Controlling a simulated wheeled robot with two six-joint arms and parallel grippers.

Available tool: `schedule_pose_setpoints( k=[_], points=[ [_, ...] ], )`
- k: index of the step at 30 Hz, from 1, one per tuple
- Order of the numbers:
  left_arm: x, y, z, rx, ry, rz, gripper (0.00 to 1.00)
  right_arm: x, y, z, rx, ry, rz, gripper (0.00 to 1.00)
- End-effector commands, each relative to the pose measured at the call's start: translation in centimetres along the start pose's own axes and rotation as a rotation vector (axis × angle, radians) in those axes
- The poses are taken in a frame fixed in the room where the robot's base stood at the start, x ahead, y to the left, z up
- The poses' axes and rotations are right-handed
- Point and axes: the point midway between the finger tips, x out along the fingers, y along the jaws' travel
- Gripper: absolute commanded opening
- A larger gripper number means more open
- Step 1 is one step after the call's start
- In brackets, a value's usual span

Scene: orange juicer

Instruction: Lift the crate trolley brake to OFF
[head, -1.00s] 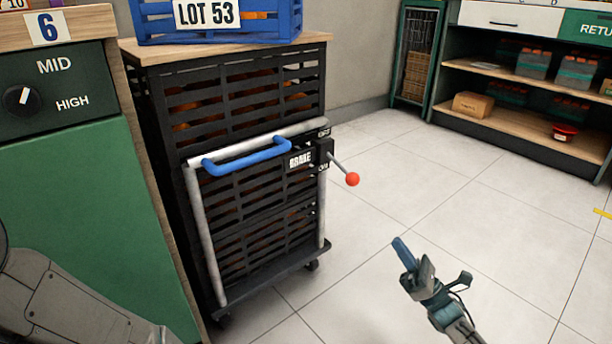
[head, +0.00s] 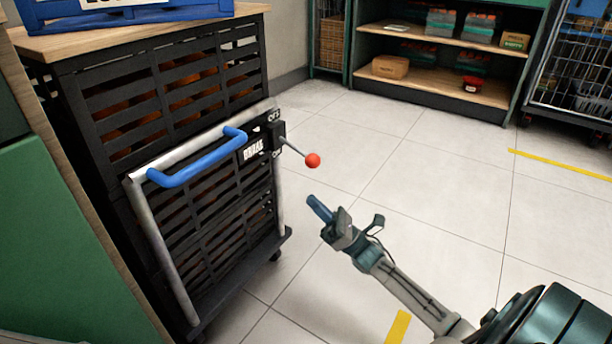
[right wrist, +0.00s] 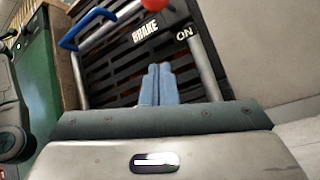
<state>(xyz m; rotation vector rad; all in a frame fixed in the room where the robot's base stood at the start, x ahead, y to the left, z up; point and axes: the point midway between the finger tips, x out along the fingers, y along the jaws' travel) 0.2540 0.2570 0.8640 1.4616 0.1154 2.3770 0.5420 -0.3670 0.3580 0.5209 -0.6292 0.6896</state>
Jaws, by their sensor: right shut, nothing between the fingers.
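The brake lever, a thin rod with a red ball knob (head: 313,160), sticks out to the right of the black brake box (head: 277,138) on the crate trolley (head: 160,245). The lever slopes down from the box, toward the ON end of the plate. My right gripper (head: 318,207) is shut and empty, below the knob and apart from it in the head view. In the right wrist view its blue fingers (right wrist: 158,85) lie together, with the red knob (right wrist: 158,5) cut by the top edge and the ON label (right wrist: 184,33) ahead. My left gripper is not in view.
The trolley's blue handle (head: 198,160) juts out left of the brake. A green cabinet (head: 60,220) stands close at the left. Shelves (head: 440,80) and a wire cage (head: 575,90) stand at the back. The tiled floor (head: 430,170) right of the trolley is clear.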

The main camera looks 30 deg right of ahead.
Motion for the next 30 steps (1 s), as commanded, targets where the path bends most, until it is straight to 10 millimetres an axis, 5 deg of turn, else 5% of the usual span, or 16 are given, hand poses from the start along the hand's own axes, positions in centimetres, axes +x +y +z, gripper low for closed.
schedule_pose_setpoints(
  k=[12, 21, 30],
  points=[
    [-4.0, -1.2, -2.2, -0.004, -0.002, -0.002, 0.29, 8.6, 0.0, -0.2, -0.004, -0.008, 0.006, 0.0],
    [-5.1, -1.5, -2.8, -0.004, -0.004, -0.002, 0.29, 7.4, 0.0, 3.0, -0.004, 0.001, 0.003, 0.0],
    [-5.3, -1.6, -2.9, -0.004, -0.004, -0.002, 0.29, 7.3, 0.1, 3.8, -0.001, 0.0, 0.001, 0.0]
  ],
)
